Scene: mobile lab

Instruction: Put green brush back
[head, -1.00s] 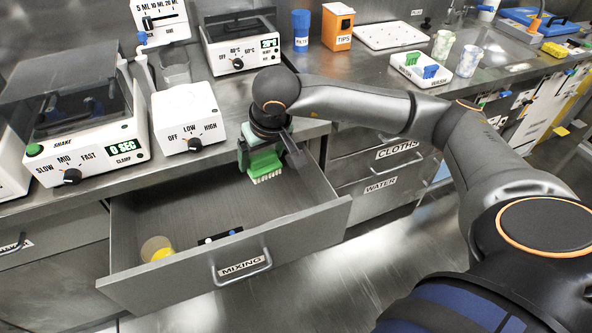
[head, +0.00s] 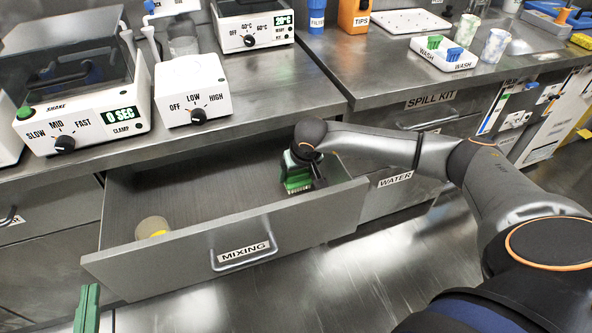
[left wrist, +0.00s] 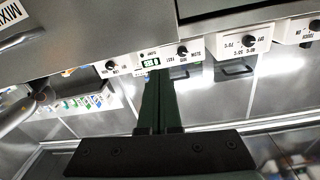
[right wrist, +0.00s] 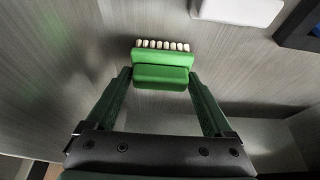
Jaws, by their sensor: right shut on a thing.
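A green brush (right wrist: 163,66) with a row of pale bristles sits between the fingers of my right gripper (right wrist: 160,77). In the head view, my right gripper (head: 300,168) is shut on the green brush (head: 298,185), low inside the right end of the open MIXING drawer (head: 190,187). I cannot tell whether the brush touches the drawer floor. My left gripper (head: 88,308) is at the lower left of the head view, in front of the drawer. In the left wrist view its fingers (left wrist: 160,78) are together and empty.
A beaker with yellow contents (head: 152,227) stands in the drawer's left part. On the counter, a white WASH tray (head: 443,63) holds a green item (head: 434,42) and a blue item (head: 455,53). Two speckled cups stand by it. The drawer's middle floor looks clear.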

